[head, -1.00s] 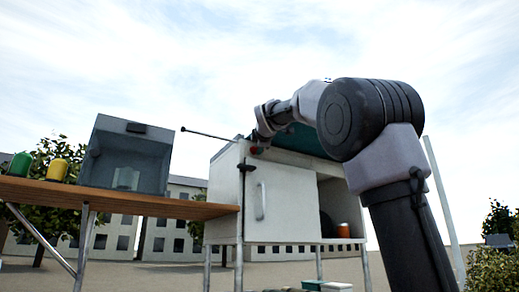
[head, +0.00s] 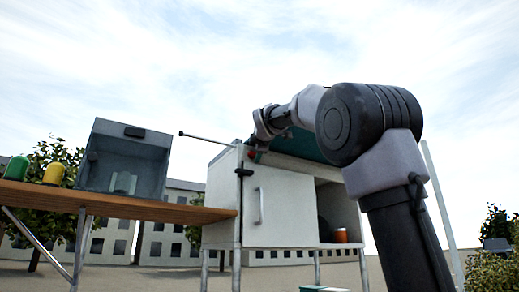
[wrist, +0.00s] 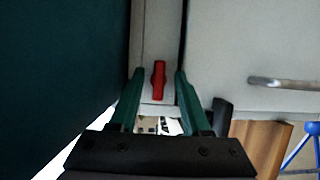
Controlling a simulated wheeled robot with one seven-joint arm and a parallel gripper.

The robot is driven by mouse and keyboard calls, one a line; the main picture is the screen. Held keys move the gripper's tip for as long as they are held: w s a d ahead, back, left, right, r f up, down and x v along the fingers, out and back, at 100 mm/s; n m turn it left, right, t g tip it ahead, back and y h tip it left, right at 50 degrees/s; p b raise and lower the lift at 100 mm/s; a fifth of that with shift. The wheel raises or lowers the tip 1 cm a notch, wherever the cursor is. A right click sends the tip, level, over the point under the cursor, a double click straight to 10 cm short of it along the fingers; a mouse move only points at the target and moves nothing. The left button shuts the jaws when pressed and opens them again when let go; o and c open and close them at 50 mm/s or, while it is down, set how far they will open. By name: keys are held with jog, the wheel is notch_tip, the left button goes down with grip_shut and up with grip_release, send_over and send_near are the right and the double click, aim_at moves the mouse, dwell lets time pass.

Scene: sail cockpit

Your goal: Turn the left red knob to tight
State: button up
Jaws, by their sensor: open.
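The red knob (wrist: 158,80) is a narrow upright lever on a pale strip in the wrist view. It is also a small red spot (head: 251,154) at the upper left front of the white cabinet in the head view. My gripper (wrist: 158,74) is open, with one green finger on each side of the knob in the picture. Gaps show between knob and fingers; I cannot tell how deep the fingers reach. In the head view my gripper (head: 257,140) is at the cabinet's top left corner, its fingers barely visible. No second red knob shows.
The white cabinet (head: 222,195) has a door handle (head: 257,206) and an open compartment with an orange-banded jar (head: 341,235). A thin rod (head: 208,139) juts left. A wooden table (head: 120,205) holds a grey box (head: 125,157) and green and yellow containers. A dark teal panel (wrist: 60,70) fills the wrist view's left.

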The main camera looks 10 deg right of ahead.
jog(key=s, duration=1)
jog(key=shift+s+a, duration=0.25)
jog(key=shift+a, duration=0.1)
jog(key=s+d+f+m+g+y, duration=0.1)
jog(key=s+f+m, duration=0.5)
jog(key=f, duration=1)
jog(key=s+d+f+m+g+y, duration=0.1)
jog(key=s+d+f+m+g, duration=0.2)
jog(key=f, duration=1.3)
jog(key=s+d+f+m+g+y, duration=0.1)
jog(key=s+d+f+m+g, duration=0.1)
jog(key=s+f+m+g, duration=0.5)
notch_tip(320, 180, down, 10)
jog(key=s+m, duration=0.2)
jog(key=m, duration=0.3)
jog(key=shift+s+d+r+y, duration=0.2)
jog(key=shift+s+y, duration=0.1)
jog(key=shift+s, duration=0.1)
